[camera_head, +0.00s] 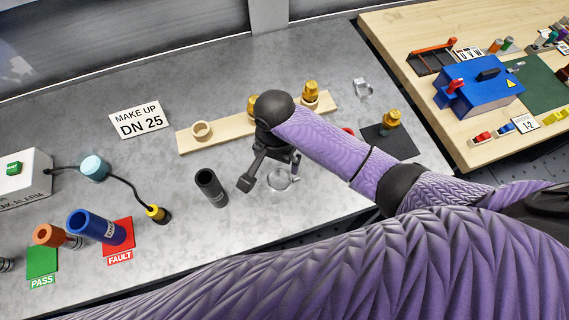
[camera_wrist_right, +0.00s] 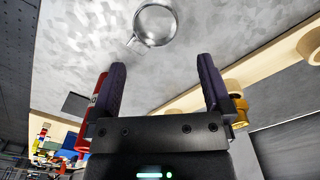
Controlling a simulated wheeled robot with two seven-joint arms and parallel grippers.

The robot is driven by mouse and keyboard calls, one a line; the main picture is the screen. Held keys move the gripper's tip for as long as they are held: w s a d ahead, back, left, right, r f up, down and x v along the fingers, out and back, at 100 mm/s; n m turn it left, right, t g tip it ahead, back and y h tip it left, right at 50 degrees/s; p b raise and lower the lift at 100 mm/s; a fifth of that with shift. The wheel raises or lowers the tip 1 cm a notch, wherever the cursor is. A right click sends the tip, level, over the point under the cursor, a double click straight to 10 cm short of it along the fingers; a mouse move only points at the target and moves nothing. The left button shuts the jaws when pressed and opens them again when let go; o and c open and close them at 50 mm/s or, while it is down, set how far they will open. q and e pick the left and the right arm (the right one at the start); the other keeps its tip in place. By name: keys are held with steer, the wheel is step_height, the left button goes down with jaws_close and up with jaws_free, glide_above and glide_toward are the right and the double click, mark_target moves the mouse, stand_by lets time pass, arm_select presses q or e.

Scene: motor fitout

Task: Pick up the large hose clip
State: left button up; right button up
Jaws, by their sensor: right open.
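The large hose clip (camera_head: 281,181) is a silvery metal ring lying on the grey bench, just below my right gripper (camera_head: 271,172). In the right wrist view the clip (camera_wrist_right: 155,25) lies ahead of the fingertips, between their lines, with its screw housing at the lower left of the ring. My right gripper (camera_wrist_right: 161,68) is open, with nothing between its fingers and apart from the clip. A second, smaller-looking metal clip (camera_head: 363,88) lies at the back right of the bench. My left gripper is not in view.
A wooden strip (camera_head: 226,129) with a ring and brass fittings (camera_head: 310,92) lies behind my gripper. A black tube (camera_head: 211,187) stands to its left. A dark pad with a brass fitting (camera_head: 391,119) is at the right.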

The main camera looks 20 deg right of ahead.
mark_target(280, 182)
steer(key=f+b, duration=0.1)
steer(key=f, duration=0.3)
steer(key=f+b, duration=0.1)
steer(key=f, duration=0.1)
steer(key=shift+s+d+f+b, duration=0.1)
steer(key=shift+s+f+b, duration=0.25)
steer(key=shift+f, duration=0.45)
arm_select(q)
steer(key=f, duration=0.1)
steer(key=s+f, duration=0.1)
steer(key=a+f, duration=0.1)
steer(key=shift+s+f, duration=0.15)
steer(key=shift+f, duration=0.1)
arm_select(e)
steer(key=shift+r, duration=0.1)
steer(key=shift+c, duration=0.3)
steer(key=c, duration=0.7)
steer(key=shift+c, duration=1.2)
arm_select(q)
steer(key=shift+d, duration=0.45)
